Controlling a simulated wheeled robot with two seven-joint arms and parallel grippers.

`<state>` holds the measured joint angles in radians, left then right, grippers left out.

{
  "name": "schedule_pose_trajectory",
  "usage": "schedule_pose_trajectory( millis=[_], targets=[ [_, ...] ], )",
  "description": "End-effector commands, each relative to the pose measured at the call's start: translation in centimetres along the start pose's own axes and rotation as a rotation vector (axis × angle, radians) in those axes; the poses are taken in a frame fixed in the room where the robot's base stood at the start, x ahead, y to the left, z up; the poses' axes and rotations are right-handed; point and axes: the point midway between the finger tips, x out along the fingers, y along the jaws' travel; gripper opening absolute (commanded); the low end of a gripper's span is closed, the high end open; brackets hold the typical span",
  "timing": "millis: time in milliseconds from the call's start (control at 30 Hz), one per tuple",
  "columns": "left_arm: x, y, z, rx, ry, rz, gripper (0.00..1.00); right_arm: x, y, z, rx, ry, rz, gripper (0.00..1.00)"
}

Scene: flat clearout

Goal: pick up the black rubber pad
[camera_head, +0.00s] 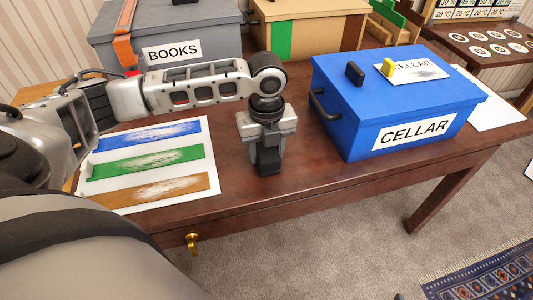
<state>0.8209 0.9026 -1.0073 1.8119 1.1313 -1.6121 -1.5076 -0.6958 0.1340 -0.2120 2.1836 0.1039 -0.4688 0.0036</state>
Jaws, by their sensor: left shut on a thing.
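My left gripper (268,165) points down over the front part of the brown table, left of the blue box. It is shut on a small dark thing, which I take to be the black rubber pad (268,158). The pad is hard to tell apart from the dark fingertips, and much of it is hidden. I cannot tell whether it touches the table top. My right gripper is not in view.
The blue CELLAR box (335,105) has a black block (355,74) and a yellow block (388,67) on its lid. A striped sheet (150,160) lies left on the table (300,185). A grey BOOKS box (200,38) and a cardboard box (310,30) stand behind.

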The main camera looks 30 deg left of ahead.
Motion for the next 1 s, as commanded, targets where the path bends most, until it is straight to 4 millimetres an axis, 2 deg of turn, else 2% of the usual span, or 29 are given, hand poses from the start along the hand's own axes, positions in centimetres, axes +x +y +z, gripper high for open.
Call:
schedule_pose_trajectory(
  millis=[267, 433, 700, 800, 1000],
  targets=[
    [-1.1, 0.0, 0.1, -0.001, -0.001, -0.001, 0.22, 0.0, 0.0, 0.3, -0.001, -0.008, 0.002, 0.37],
    [-3.6, -0.1, 0.0, 0.000, -0.002, -0.005, 0.22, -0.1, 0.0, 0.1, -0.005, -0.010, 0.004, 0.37],
    [-9.6, -2.5, -4.7, 0.007, -0.001, -0.008, 0.22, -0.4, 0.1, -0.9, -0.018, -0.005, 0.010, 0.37],
    [-10.5, -3.6, -7.2, 0.009, 0.001, -0.005, 0.22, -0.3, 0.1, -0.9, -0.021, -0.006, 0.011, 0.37],
    [-12.2, -5.3, -10.7, 0.004, 0.000, -0.003, 0.22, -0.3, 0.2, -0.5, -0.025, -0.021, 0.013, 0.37]
  ],
)
